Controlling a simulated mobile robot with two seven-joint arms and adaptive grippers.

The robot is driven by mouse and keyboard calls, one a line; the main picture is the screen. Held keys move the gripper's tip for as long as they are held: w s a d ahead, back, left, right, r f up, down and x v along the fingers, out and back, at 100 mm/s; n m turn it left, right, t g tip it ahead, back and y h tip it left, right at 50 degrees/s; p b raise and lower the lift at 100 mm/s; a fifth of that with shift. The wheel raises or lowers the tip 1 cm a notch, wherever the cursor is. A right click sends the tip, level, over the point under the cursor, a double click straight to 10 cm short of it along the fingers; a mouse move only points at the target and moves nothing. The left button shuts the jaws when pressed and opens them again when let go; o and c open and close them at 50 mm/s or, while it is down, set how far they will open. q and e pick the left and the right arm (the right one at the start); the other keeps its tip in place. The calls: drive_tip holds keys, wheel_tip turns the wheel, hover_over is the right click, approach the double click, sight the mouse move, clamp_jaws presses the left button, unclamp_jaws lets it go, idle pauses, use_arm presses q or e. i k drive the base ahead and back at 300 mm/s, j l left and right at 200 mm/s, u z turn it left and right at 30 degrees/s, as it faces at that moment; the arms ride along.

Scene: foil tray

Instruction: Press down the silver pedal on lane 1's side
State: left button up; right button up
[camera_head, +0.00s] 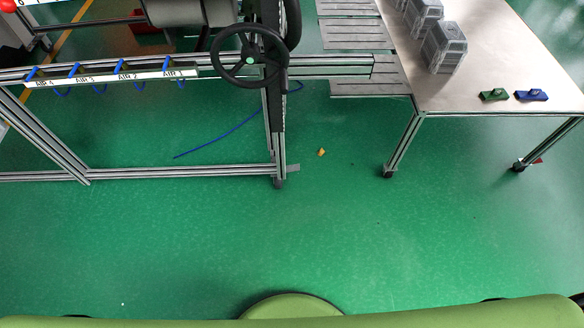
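A small flat silver-grey piece (293,168) juts out to the right at the foot of the machine frame's upright, close to the floor. It may be the pedal, but it is too small to tell for sure. It is on the same side as the AIR 1 label (174,73), the rightmost label on the strip. Neither of my grippers is in view, so nothing of mine is seen near the piece.
A black handwheel (222,58) sits on the metal frame (180,169). A table (505,55) at right carries grey boxes (444,46), a green part (494,95) and a blue part (531,95). A yellow bit (321,152) lies on the floor. The green floor (300,240) in front is clear.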

sight(294, 167)
drive_tip(key=i+l, duration=0.5)
drive_tip(key=i, duration=0.15)
drive_tip(key=i+l, duration=0.5)
drive_tip(key=i, duration=0.2)
